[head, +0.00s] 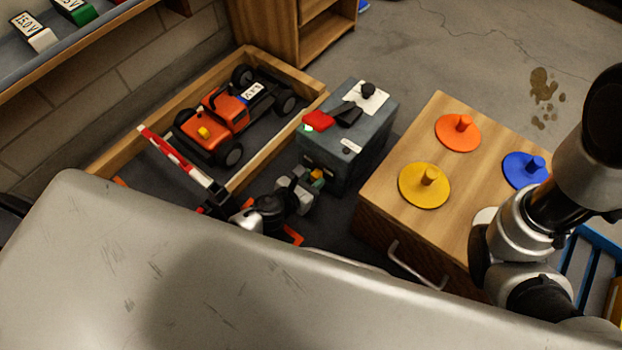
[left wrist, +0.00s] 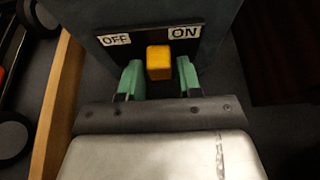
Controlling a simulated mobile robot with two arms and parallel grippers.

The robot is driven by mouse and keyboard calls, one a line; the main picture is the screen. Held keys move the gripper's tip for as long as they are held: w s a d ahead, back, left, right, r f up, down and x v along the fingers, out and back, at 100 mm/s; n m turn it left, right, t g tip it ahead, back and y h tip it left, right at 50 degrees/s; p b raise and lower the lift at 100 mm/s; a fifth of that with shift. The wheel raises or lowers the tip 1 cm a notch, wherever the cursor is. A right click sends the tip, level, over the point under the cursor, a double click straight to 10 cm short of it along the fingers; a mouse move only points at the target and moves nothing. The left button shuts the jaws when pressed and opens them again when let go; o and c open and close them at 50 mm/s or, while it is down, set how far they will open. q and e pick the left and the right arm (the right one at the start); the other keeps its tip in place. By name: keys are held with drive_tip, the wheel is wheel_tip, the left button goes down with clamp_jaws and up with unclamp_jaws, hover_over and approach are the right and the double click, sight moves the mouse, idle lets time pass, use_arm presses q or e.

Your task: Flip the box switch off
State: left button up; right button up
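The dark grey box (head: 375,140) stands between the wooden sandbox frame and the wooden cabinet. Its yellow switch (left wrist: 159,62) shows in the left wrist view, between the OFF label (left wrist: 115,40) on the left and the ON label (left wrist: 184,32) on the right, slightly nearer ON. A bit of yellow also shows by the gripper in the head view. My left gripper (left wrist: 158,80) is open at the box front, its green fingers on either side of the switch with gaps on both sides. My right gripper is out of view.
A wooden-framed bay (head: 265,155) with an orange toy truck (head: 228,118) is to the left, with a red-and-white barrier (head: 175,155) at its front. The cabinet (head: 400,150) on the right carries orange, yellow and blue knobbed discs.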

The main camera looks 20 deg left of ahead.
use_arm(q)
clamp_jaws()
drive_tip(key=shift+w+a, duration=0.3)
drive_tip(key=shift+a, duration=0.5)
drive_tip(key=shift+w+a, duration=0.3)
drive_tip(key=shift+a, duration=0.45)
drive_tip(key=shift+o, duration=1.9)
unclamp_jaws()
drive_tip(key=p+v, duration=0.2)
drive_tip(key=v, duration=0.8)
drive_tip(key=shift+s+a+r+p, duration=0.2)
drive_tip(key=shift+s+p, duration=0.1)
drive_tip(key=shift+s, duration=0.05)
